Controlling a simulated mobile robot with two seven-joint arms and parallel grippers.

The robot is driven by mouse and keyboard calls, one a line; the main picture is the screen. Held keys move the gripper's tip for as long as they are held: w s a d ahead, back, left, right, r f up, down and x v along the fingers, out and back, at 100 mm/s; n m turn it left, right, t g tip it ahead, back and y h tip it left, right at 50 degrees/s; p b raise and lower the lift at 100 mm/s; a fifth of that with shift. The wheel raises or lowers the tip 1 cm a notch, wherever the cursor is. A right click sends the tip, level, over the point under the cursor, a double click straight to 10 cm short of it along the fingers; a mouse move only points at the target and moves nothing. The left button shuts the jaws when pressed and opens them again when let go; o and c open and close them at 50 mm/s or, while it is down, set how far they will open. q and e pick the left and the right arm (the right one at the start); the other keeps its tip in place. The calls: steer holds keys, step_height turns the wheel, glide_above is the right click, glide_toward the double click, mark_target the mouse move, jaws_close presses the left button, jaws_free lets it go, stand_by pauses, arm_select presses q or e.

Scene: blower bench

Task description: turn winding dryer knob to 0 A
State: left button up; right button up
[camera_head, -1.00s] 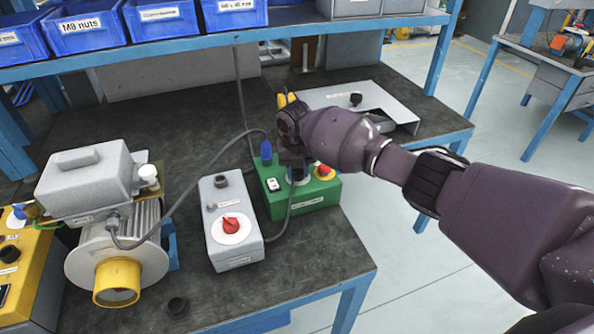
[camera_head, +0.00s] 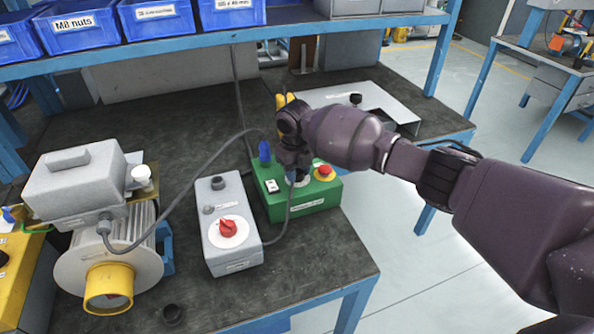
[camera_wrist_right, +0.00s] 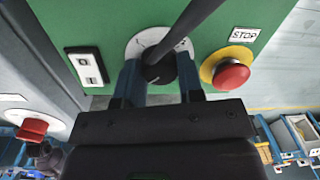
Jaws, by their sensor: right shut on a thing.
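The green box (camera_head: 318,209) stands on the dark bench and carries a knob on a round white dial, a white rocker switch (camera_head: 271,186) and a red stop button (camera_head: 324,170). In the right wrist view the black knob (camera_wrist_right: 158,72) sits on its dial (camera_wrist_right: 137,42). My right gripper (camera_wrist_right: 158,84) is shut on this knob, one finger on each side. In the head view the gripper (camera_head: 297,172) hides most of the knob and dial. My left gripper is not in view.
A grey box (camera_head: 229,250) with a red knob (camera_head: 228,227) stands left of the green box. A motor (camera_head: 106,262) with a yellow ring is farther left. A cable (camera_head: 185,207) runs between them. A sheet-metal plate (camera_head: 385,104) lies behind, under a shelf of blue bins.

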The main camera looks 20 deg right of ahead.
steer(key=o, duration=0.9)
steer(key=r, duration=0.5)
steer(key=r+p, duration=0.1)
steer(key=r, duration=0.4)
steer(key=shift+a+r, duration=0.2)
steer(key=shift+r, duration=0.2)
steer(key=shift+s+f, duration=0.1)
